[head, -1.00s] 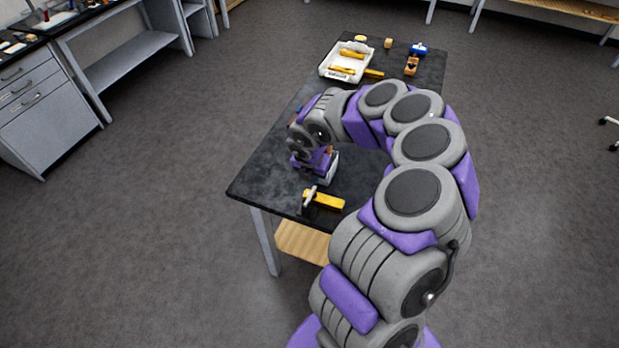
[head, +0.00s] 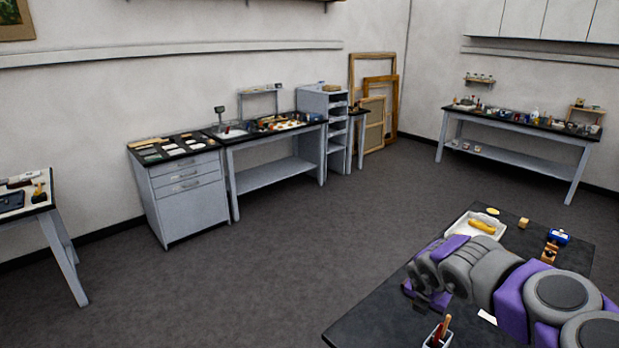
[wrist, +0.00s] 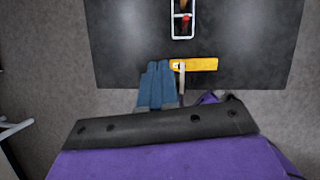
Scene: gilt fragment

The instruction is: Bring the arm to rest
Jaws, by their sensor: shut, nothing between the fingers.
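My arm reaches in from the lower right in the head view, folded over the dark table (head: 385,315). My gripper (head: 432,298) is at its left end, above the table and partly hidden by my own links. In the wrist view, the blue fingers of my gripper (wrist: 157,85) lie close together with nothing visible held between them.
A white holder (head: 437,341) with upright handles stands on the table near my gripper; it also shows in the wrist view (wrist: 173,28). A white tray (head: 467,219), a wooden block (head: 524,222) and a blue item (head: 559,237) are at the back. Open floor lies left.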

